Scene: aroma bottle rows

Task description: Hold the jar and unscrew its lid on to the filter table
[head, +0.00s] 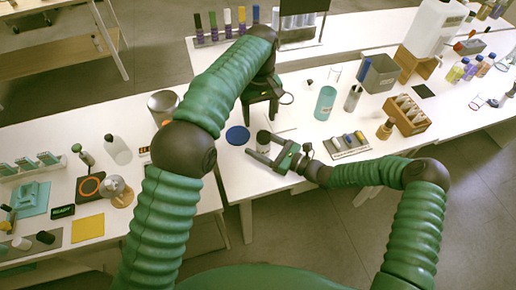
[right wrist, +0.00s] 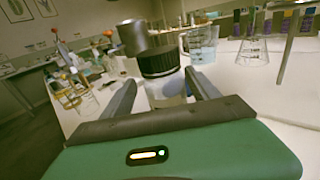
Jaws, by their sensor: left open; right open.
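The jar (head: 263,146) stands on the white table, with a dark lid (head: 263,136) on top. In the right wrist view the black ribbed lid (right wrist: 160,64) shows just beyond and between my right fingers, with the jar's paler body (right wrist: 168,88) below. My right gripper (head: 262,150) is open and low beside the jar, fingers either side of it; contact is unclear. My left gripper (head: 261,118) is open, pointing down above and behind the jar. A dark grey part beside the lid in the right wrist view cannot be identified surely. I cannot tell which thing is the filter table.
A blue disc (head: 237,135) lies left of the jar. A metal beaker (head: 162,104) stands farther left.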

